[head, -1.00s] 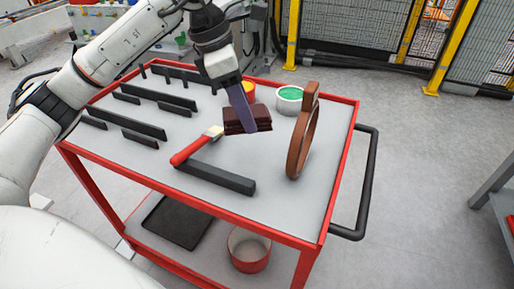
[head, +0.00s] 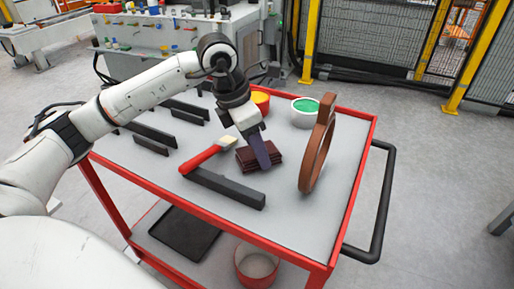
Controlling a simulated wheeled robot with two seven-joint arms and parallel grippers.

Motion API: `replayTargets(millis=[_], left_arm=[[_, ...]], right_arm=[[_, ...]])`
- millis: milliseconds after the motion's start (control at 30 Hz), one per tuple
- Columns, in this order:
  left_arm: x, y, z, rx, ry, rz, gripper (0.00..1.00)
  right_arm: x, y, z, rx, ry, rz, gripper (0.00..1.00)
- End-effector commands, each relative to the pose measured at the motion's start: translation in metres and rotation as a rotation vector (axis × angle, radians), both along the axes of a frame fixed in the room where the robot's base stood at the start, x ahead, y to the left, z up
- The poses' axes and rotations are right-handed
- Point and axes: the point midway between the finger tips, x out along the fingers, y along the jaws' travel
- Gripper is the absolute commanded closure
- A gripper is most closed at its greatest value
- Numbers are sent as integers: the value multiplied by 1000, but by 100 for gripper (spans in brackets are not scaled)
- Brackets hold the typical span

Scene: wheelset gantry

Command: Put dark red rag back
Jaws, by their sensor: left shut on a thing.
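The dark red rag (head: 246,158) is a folded stack at the middle of the red-edged cart's grey top (head: 240,222). It is low, at about the height of the tabletop; I cannot tell whether it touches it. My left gripper (head: 264,160) points down from above and is shut on the rag, its finger covering part of the front face. My right gripper is not in the head view.
A red-handled brush (head: 201,159) lies just left of the rag, with a black bar (head: 226,189) in front. A brown ring-shaped tool (head: 316,155) stands to the right. A green-filled pot (head: 304,113) and a yellow-filled pot (head: 261,101) stand behind.

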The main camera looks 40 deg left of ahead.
Motion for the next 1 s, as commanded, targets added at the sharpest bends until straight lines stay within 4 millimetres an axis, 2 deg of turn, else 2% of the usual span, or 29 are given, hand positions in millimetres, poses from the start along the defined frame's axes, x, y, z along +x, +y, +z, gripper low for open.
replayTargets(millis=[333, 367, 433, 467, 767, 867, 1000], left_arm=[[0, 0, -4, 0, -2, 0, 75], [0, 0, -3, 0, -2, 0, 49], [0, 0, -3, 0, -2, 0, 37], [0, 0, -3, 0, -2, 0, 35], [1, 0, 0, 0, -2, 0, 35], [0, 1, 7, 0, -4, 1, 35], [-6, 5, 31, 0, -8, 1, 35]], right_arm=[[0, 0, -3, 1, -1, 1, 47], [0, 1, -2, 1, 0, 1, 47], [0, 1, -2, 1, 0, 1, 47], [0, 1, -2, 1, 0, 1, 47], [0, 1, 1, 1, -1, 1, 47], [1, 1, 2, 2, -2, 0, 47], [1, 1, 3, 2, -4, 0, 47]])
